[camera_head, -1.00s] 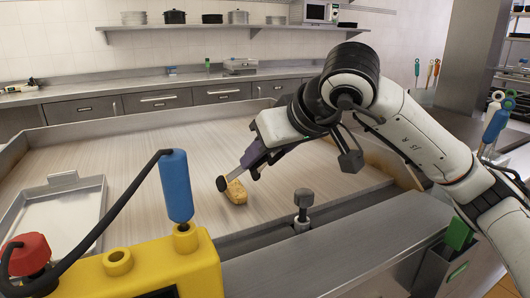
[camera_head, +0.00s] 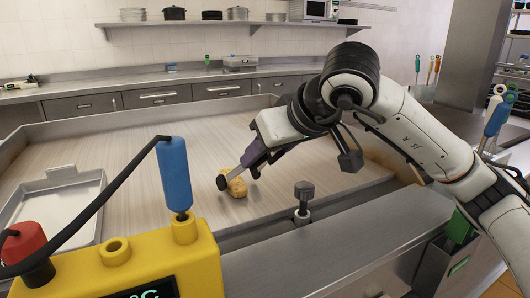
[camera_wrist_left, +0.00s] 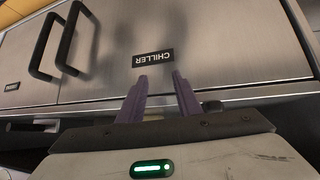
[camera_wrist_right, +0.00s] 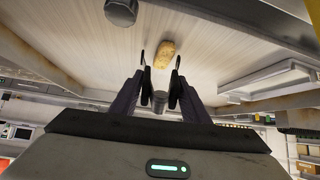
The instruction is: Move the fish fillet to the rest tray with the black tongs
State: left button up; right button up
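My right gripper (camera_head: 262,155) is shut on the black tongs (camera_head: 228,178), whose tips point down at the fillet. In the right wrist view the tong tips (camera_wrist_right: 160,62) are apart, with the fillet (camera_wrist_right: 165,54) between or just beyond them; contact is unclear. The rest tray (camera_head: 60,207) is a shallow metal tray at the left of the grill. My left gripper (camera_wrist_left: 160,76) shows only in its wrist view, with its fingers apart and empty.
A yellow box (camera_head: 150,262) with a red knob (camera_head: 24,240), a blue handle (camera_head: 174,175) and a black cable stands in the front left. A metal post with a dark knob (camera_head: 304,190) rises at the grill's front edge. The left wrist faces chiller drawers (camera_wrist_left: 190,50).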

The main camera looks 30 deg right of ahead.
jog(key=shift+f, duration=0.3)
jog(key=shift+c, duration=0.2)
grip_shut()
dwell(0.3)
